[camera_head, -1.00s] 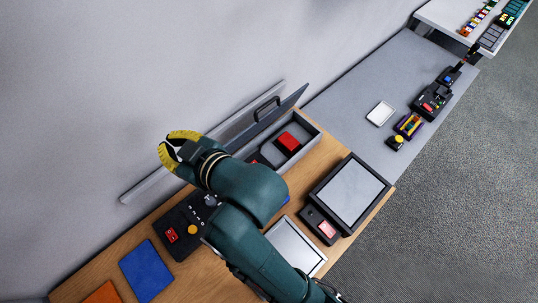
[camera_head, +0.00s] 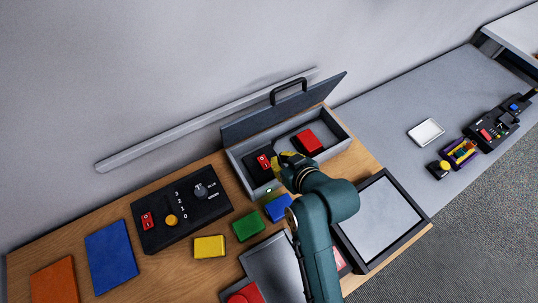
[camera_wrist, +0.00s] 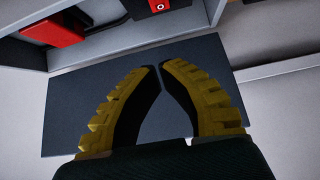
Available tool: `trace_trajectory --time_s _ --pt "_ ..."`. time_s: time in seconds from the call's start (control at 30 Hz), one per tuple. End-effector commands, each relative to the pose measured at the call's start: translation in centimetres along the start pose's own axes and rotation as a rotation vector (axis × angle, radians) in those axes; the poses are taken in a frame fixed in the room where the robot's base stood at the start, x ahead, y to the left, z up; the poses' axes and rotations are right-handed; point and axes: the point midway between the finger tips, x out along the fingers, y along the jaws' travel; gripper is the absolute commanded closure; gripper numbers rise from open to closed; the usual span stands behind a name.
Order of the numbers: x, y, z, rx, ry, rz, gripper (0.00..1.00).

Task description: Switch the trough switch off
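The grey trough (camera_head: 240,174) stands at the back of the wooden table with its dark lid (camera_head: 248,122) open. Its red rocker switch (camera_head: 264,161) sits on a black base in the trough's left part, marked with a white sign too small to read surely. The switch also shows at the top edge of the wrist view (camera_wrist: 166,5), partly cut off. My gripper (camera_head: 284,160) is over the trough, just right of the switch. In the wrist view its yellow fingertips (camera_wrist: 160,67) meet with nothing between them, in front of the lid. I cannot tell whether it touches the switch.
A red block (camera_head: 307,141) lies in the trough's right part. A black control panel (camera_head: 180,235) with another red switch (camera_head: 147,221) stands to the left. Green (camera_head: 249,226), blue (camera_head: 278,208) and yellow (camera_head: 209,247) blocks lie in front. A small green light (camera_head: 269,190) shows on the trough's front.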

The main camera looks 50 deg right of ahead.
Motion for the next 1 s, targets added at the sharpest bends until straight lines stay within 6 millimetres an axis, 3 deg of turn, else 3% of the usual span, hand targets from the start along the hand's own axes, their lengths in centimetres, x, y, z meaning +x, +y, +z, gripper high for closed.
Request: trace_trajectory --time_s 0.17,0.53,0.7,1.0 --pt "2.6 -0.1 0.1 -0.001 -0.002 -0.002 1.0" --pt "10.6 -0.1 0.6 0.0 -0.004 -0.002 1.0" --pt "12.1 -0.1 2.4 0.0 -0.001 -0.001 1.0" --pt "12.6 -0.1 2.9 0.0 0.001 0.0 1.0"
